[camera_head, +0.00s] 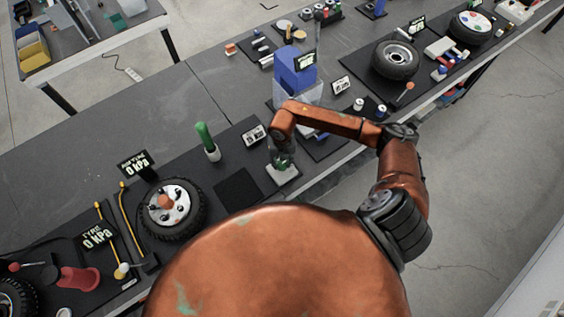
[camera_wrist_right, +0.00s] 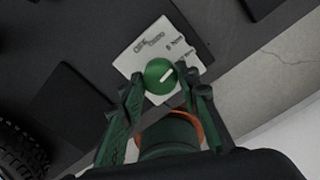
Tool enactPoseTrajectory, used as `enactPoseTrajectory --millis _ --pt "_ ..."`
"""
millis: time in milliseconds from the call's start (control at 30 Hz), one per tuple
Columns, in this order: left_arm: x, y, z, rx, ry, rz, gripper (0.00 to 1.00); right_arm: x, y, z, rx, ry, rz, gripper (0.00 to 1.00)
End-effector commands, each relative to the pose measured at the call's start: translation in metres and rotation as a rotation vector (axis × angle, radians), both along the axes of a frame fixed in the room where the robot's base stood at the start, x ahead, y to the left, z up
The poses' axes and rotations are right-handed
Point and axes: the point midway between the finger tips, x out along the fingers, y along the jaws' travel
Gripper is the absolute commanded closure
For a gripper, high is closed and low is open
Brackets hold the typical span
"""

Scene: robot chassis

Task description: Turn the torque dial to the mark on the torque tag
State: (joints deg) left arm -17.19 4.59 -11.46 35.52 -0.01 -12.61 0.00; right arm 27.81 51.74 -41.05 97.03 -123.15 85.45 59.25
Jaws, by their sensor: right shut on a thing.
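The torque dial (camera_wrist_right: 160,76) is a round green knob with a white pointer line, seen in the right wrist view. The dial sits on a pale plate (camera_wrist_right: 140,47) with small print and marks too small to read surely; the plate also shows in the head view (camera_head: 284,177). My right gripper (camera_wrist_right: 163,80) is shut on the dial, one finger on each side; in the head view it reaches down over the plate (camera_head: 283,161). A small white-faced tag (camera_head: 254,134), possibly the torque tag, stands beside the plate; its text is unreadable. My left gripper is out of view.
A green-handled tool (camera_head: 205,138) stands upright left of the tag. A blue bin (camera_head: 294,70) stands behind my right arm. A dark mat (camera_head: 238,187) beside the plate is bare.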

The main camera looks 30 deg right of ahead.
Motion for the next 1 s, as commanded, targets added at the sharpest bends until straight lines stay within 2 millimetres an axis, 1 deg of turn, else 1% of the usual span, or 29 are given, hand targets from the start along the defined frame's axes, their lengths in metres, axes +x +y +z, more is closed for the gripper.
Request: enactPoseTrajectory --millis 600,800,1000 --pt "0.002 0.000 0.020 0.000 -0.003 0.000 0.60 0.002 -0.002 0.003 -0.001 -0.004 -0.586 0.94" --pt "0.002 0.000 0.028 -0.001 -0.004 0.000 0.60 0.002 -0.002 0.003 -0.001 -0.005 -0.758 0.94" --pt "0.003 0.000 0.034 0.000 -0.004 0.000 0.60 0.002 -0.002 0.002 -0.001 -0.005 -0.892 0.94"
